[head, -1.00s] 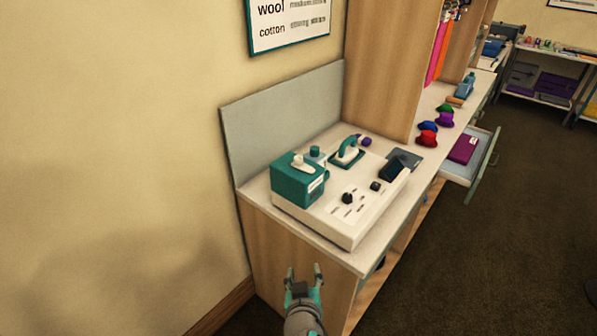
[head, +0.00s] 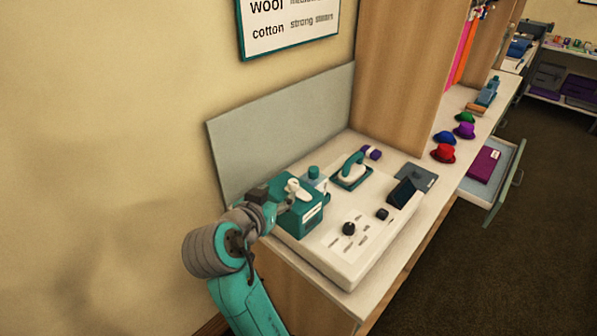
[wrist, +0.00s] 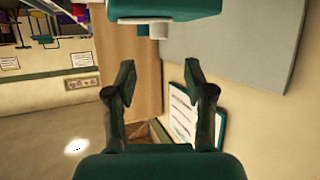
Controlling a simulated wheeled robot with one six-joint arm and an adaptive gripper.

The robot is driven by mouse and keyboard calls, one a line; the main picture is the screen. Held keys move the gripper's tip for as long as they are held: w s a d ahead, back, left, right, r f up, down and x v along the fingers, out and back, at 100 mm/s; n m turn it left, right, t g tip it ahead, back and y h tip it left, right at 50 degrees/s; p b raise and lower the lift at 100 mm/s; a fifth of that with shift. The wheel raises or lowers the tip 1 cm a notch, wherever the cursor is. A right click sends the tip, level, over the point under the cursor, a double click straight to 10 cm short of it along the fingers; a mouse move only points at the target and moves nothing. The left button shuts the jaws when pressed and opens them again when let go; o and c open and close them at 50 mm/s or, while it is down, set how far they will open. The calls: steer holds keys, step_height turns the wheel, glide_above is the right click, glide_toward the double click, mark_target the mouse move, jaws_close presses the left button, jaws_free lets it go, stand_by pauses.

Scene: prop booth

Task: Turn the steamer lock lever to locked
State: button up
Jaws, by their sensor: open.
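The steamer is a teal box (head: 300,218) at the left end of a cream console. A pale lever (head: 298,190) sits on its top, partly behind my gripper. My gripper (head: 280,188) is at the upper left side of the steamer, close to the lever. In the wrist view the gripper (wrist: 162,82) is open, with nothing between its two fingers. A teal body, probably the steamer (wrist: 165,8), with a pale part (wrist: 158,30) under it shows at the top, beyond the fingertips. I cannot tell whether my gripper touches the lever, or which position the lever is in.
A grey back panel (head: 285,120) and the wall stand close behind. Small hats (head: 443,153) and an open drawer (head: 490,190) lie farther right. The floor at right is clear.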

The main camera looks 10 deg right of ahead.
mark_target(293, 182)
steer(key=x, duration=1.1)
steer(key=shift+r, duration=0.1)
steer(key=shift+s, duration=0.1)
jaws_close()
